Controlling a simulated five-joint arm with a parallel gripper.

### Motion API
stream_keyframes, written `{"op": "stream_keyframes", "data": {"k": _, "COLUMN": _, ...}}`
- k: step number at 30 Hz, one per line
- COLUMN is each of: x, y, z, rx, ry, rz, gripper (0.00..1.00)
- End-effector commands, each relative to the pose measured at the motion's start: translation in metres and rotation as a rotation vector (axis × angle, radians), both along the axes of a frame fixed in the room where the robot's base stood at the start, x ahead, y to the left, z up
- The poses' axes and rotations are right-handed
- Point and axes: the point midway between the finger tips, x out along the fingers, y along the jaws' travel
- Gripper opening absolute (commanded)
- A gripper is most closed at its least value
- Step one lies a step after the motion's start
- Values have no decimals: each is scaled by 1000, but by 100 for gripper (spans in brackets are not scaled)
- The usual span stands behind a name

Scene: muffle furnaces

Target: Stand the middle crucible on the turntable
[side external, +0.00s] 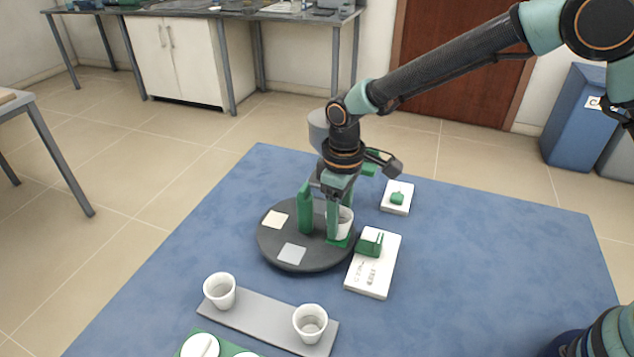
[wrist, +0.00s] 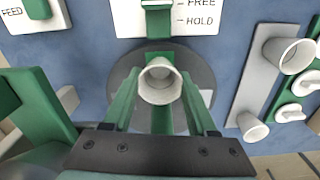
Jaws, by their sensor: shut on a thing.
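My gripper (side external: 322,228) points down over the dark round turntable (side external: 276,250), its green fingers shut on a white crucible (side external: 347,222). In the wrist view the crucible (wrist: 160,82) sits between the fingers, its open mouth facing the camera. In the side view a finger hides part of it, and it looks upright. It is at the turntable's right side, over a green patch (side external: 341,243); whether its base touches is hard to tell. Two other white crucibles stand at the left end (side external: 219,291) and right end (side external: 310,323) of a grey tray (side external: 262,318), with its middle bare.
A white panel with a green switch (side external: 376,280) lies right of the turntable; the wrist view reads FREE and HOLD on it. A smaller panel (side external: 397,204), marked FEED, is behind. A green holder with white lids (side external: 200,345) is at the front. The blue mat's right side is clear.

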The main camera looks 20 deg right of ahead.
Motion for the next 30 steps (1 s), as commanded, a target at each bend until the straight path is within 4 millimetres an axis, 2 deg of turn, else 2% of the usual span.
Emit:
{"op": "stream_keyframes", "data": {"k": 14, "x": 0, "y": 0, "z": -11, "rx": 0, "ry": 0, "rz": 0, "gripper": 5}}
{"op": "stream_keyframes", "data": {"k": 15, "x": 0, "y": 0, "z": -10, "rx": 0, "ry": 0, "rz": 0, "gripper": 73}}
{"op": "stream_keyframes", "data": {"k": 17, "x": 0, "y": 0, "z": -10, "rx": 0, "ry": 0, "rz": 0, "gripper": 93}}
{"op": "stream_keyframes", "data": {"k": 23, "x": 0, "y": 0, "z": -10, "rx": 0, "ry": 0, "rz": 0, "gripper": 93}}
{"op": "stream_keyframes", "data": {"k": 25, "x": 0, "y": 0, "z": -10, "rx": 0, "ry": 0, "rz": 0, "gripper": 100}}
{"op": "stream_keyframes", "data": {"k": 30, "x": 0, "y": 0, "z": -10, "rx": 0, "ry": 0, "rz": 0, "gripper": 100}}
